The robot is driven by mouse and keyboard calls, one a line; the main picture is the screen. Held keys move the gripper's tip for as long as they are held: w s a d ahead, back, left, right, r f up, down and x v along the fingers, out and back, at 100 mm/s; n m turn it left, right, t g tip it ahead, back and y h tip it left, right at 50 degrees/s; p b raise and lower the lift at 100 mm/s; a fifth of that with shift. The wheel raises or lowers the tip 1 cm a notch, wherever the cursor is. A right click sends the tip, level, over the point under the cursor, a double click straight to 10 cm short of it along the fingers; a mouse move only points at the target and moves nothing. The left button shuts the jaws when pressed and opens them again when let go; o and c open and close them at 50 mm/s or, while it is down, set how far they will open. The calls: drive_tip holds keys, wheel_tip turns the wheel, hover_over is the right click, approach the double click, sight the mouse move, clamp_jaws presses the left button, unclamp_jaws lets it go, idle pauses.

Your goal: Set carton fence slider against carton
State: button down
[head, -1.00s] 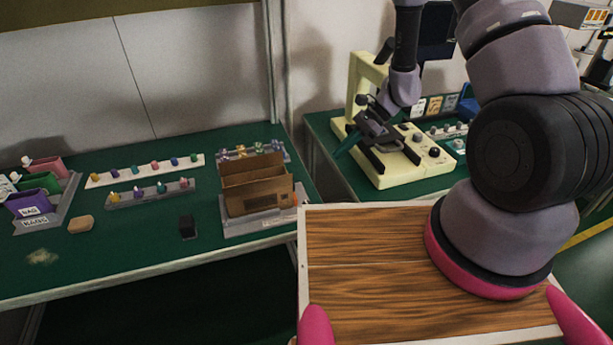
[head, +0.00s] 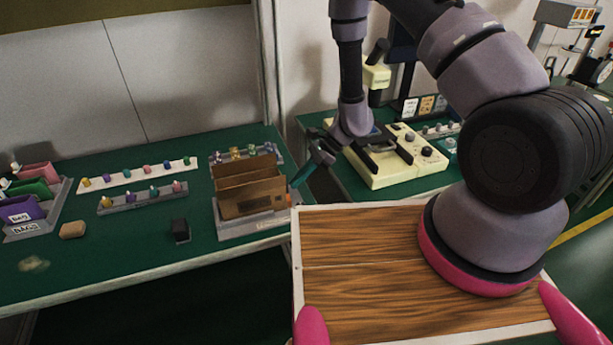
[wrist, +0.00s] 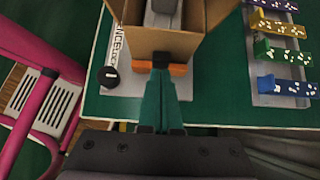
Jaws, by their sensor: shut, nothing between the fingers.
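The open brown carton (head: 250,192) stands on a grey fixture plate (head: 228,228) near the right end of the left bench. In the wrist view the carton (wrist: 205,12) is at the top, with a grey block inside it. An orange bar (wrist: 179,70), seemingly the fence slider, lies close to the carton's near wall, with a black piece above it; I cannot tell whether it touches the carton. My gripper (head: 294,184) is shut and empty, its teal fingers pointing down beside the carton's right end. In the wrist view my gripper's tips (wrist: 162,72) overlap the orange bar; contact is unclear.
A black round knob (wrist: 109,77) sits left of the bar, by a partly hidden label. Racks of coloured pieces (head: 140,198) stand left of the carton, with a black block (head: 180,230) nearby. A cream machine (head: 400,165) stands on the right bench.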

drive_tip(key=shift+a, duration=0.1)
drive_tip(key=shift+s+a, duration=0.25)
drive_tip(key=shift+a, duration=0.45)
